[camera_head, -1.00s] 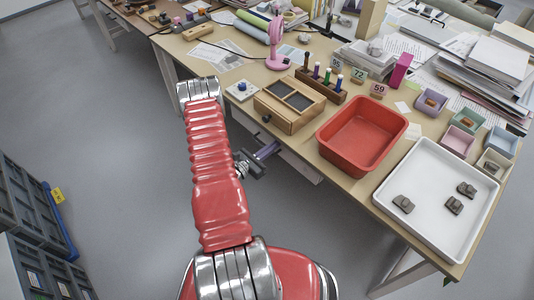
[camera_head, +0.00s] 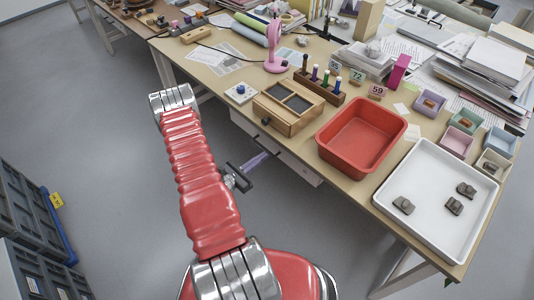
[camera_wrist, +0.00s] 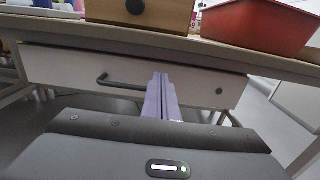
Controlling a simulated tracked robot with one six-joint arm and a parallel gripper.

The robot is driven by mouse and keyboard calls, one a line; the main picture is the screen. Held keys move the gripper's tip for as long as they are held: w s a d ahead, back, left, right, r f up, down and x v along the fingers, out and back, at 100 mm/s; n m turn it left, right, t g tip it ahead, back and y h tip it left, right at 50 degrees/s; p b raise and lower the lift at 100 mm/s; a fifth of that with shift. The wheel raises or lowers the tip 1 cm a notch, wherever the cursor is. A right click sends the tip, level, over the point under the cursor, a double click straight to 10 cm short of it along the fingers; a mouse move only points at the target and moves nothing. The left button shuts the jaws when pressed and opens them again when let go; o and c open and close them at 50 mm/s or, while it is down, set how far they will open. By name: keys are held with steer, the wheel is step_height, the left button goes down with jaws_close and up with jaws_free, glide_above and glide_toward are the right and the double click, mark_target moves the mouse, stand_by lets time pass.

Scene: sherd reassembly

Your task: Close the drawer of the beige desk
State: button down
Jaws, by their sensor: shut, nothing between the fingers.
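The beige desk (camera_head: 345,182) has a white drawer under its top. The drawer front (camera_head: 290,160) shows in the head view just below the desk's edge. In the wrist view the drawer front (camera_wrist: 205,88) faces me, with a dark bar handle (camera_wrist: 120,83) left of centre and a small round dark spot to the right.
On the desk stand a wooden box (camera_head: 289,107), a red tub (camera_head: 362,136) and a white tray (camera_head: 437,205) with sherds. A pink fan (camera_head: 275,50) stands farther back. Floor in front of the desk is clear; blue-grey crates (camera_head: 30,225) stand at the left.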

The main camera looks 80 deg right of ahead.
steer(key=v, duration=0.7)
steer(key=shift+w+a, duration=0.15)
steer(key=shift+a, duration=0.05)
stand_by(0.6)
